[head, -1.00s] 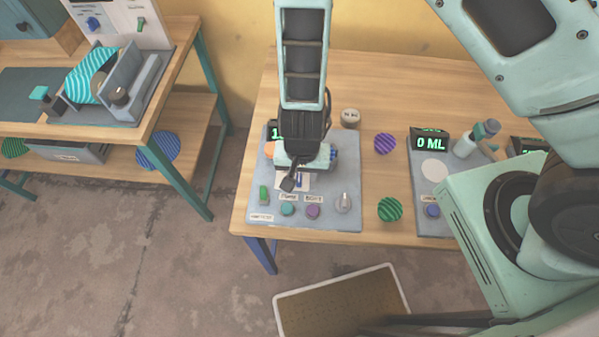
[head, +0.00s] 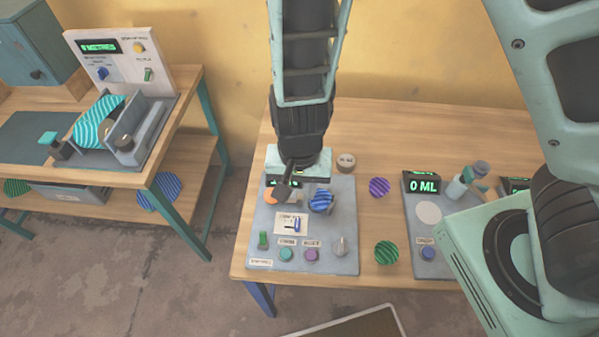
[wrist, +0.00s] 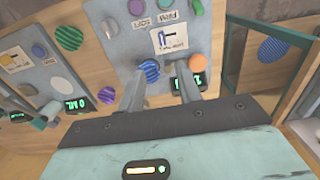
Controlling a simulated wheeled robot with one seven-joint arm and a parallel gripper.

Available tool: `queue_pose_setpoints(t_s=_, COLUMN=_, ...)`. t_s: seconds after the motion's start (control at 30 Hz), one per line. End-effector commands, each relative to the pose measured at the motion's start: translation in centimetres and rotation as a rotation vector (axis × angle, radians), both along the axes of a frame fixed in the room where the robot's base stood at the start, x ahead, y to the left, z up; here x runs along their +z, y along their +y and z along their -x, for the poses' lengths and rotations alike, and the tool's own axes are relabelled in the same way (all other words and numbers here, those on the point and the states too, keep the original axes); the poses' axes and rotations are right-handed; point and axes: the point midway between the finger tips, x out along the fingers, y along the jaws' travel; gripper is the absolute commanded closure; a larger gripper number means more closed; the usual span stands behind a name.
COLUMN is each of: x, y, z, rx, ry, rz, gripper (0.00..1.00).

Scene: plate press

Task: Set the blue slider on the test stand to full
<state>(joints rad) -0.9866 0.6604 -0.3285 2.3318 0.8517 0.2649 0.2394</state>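The test stand (head: 330,263) is a grey panel at the left of the wooden table. Its blue slider (head: 297,224) stands at the right part of a short slot on a white plate (head: 281,219). In the wrist view the scene is turned about, and the slider (wrist: 160,38) shows at the left part of its plate (wrist: 173,44). My gripper (head: 288,184) is above the back of the stand, apart from the slider. In the wrist view its two fingers (wrist: 160,80) are apart with nothing between them. My gripper partly hides the stand's green-lit display.
On the stand are a striped blue knob (head: 321,200), an orange dome (head: 271,198), a green switch (head: 263,240), teal (head: 286,254) and purple (head: 311,254) buttons and a grey knob (head: 339,246). A second panel reading 0 ML (head: 423,187) stands at right.

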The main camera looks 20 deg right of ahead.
Motion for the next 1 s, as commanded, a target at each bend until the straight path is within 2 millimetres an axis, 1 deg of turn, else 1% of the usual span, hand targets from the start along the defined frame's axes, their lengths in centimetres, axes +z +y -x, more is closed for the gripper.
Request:
queue_pose_setpoints(t_s=0.03, x=1.0, y=0.1, z=0.0, rx=0.003, ry=-0.003, rz=-0.001, gripper=0.65)
queue_pose_setpoints(t_s=0.1, x=1.8, y=0.0, z=0.0, rx=0.003, ry=-0.001, rz=-0.001, gripper=0.65)
queue_pose_setpoints(t_s=0.23, x=2.7, y=0.0, z=0.0, rx=0.002, ry=0.0, rz=0.0, gripper=0.65)
queue_pose_setpoints(t_s=1.0, x=2.8, y=0.0, z=0.0, rx=0.0, ry=0.0, rz=0.001, gripper=0.65)
